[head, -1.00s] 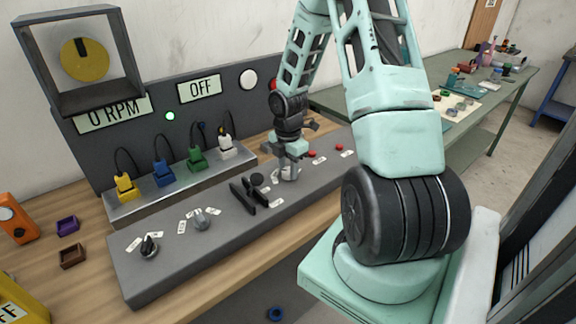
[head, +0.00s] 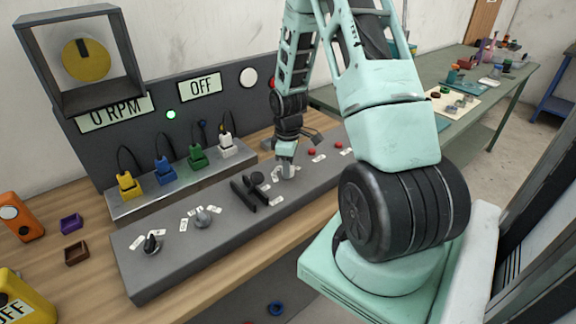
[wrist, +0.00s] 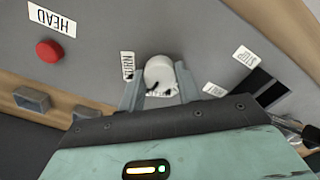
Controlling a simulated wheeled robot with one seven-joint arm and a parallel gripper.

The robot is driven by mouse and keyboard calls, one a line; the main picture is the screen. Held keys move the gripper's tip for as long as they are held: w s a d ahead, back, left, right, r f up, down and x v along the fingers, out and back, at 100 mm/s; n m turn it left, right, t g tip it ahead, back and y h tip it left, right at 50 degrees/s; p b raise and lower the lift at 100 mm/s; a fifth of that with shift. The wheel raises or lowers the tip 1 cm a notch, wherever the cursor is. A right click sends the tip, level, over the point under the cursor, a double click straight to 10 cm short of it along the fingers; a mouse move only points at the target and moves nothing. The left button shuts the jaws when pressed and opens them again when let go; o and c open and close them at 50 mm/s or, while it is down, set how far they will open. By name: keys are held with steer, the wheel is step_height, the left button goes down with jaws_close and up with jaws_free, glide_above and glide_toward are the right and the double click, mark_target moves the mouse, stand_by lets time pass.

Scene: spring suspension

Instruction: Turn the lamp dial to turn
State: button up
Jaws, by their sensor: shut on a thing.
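The lamp dial (wrist: 159,72) is a pale round knob on the grey console, with a small dark mark on its edge. My gripper (wrist: 159,88) is shut on it, one finger on each side. A label that seems to read TURN (wrist: 128,65) lies beside the left finger. Another label (wrist: 161,93) is partly hidden between the fingers. In the head view my gripper (head: 286,163) reaches down onto the dial (head: 289,172), which is mostly covered.
The console (head: 160,277) also carries black levers (head: 249,192) and other knobs (head: 203,217).

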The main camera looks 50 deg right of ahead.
steer(key=m, duration=1.2)
steer(key=shift+b, duration=0.3)
steer(key=shift+m, duration=0.3)
steer(key=o, duration=1)
steer(key=shift+c, duration=0.2)
step_height(320, 180, up, 18)
steer(key=b, duration=0.1)
steer(key=shift+f+b, duration=0.25)
steer(key=shift+b, duration=0.15)
